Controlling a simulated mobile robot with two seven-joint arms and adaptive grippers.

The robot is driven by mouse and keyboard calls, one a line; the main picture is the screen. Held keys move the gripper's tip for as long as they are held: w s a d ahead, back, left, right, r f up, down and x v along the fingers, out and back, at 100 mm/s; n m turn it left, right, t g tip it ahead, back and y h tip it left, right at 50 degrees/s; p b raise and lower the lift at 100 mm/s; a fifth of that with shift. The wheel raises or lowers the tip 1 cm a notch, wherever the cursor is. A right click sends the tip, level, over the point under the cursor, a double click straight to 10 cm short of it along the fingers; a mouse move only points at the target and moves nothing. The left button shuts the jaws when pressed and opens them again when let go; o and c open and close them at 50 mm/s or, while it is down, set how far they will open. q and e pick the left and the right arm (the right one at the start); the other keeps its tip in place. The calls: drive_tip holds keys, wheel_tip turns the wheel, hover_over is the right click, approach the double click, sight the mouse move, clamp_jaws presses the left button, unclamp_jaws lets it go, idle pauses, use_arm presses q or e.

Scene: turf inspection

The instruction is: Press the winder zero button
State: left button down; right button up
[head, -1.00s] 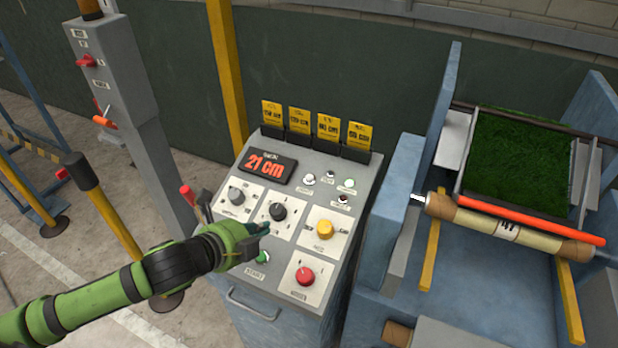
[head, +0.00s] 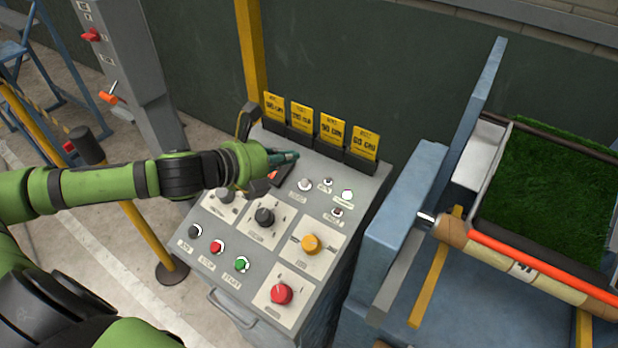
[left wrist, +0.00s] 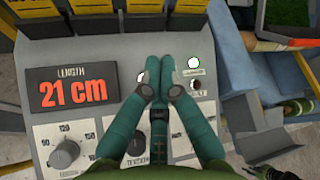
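The grey control console (head: 330,250) carries the buttons and knobs. Its red display (left wrist: 72,90) reads 21 cm under the word LENGTH in the left wrist view. My left gripper (head: 297,156) is over the upper panel, its teal fingers together and empty; they also show in the left wrist view (left wrist: 155,62). Small round controls lie just right of it: a whitish one (head: 305,185), a lit white one (head: 347,195) and a dark one (head: 337,212). The fingers partly hide this group in the wrist view. Labels are too small to read, so I cannot tell the zero button.
Lower on the panel are a black knob (head: 264,217), a yellow knob (head: 311,244), a red knob (head: 281,294) and a green button (head: 241,264). Yellow cards (head: 332,129) stand along the back edge. The blue winder frame (head: 405,205) stands close on the right.

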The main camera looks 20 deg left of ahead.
use_arm(q)
drive_tip(key=b, duration=0.5)
hover_over(304, 183)
drive_tip(key=s+a, duration=0.1)
drive_tip(key=s, duration=0.1)
drive_tip(key=f, duration=0.6)
drive_tip(key=shift+s+f, duration=0.2)
drive_tip(key=shift+f, duration=0.15)
drive_tip(key=shift+w+d+f, duration=0.1)
drive_tip(key=shift+w+f, duration=0.2)
drive_tip(key=shift+f, duration=0.5)
use_arm(e)
drive_tip(key=shift+s+a+f, duration=0.1)
drive_tip(key=shift+a+f, duration=0.1)
drive_tip(key=shift+f, duration=1.1)
drive_tip(key=shift+s+a+f, duration=0.1)
drive_tip(key=shift+a+f, duration=0.05)
drive_tip(key=shift+f, duration=1.1)
drive_tip(key=shift+w, duration=0.2)
use_arm(q)
drive_tip(key=shift+f, duration=0.15)
drive_tip(key=shift+w+f, duration=0.15)
drive_tip(key=shift+f, duration=0.1)
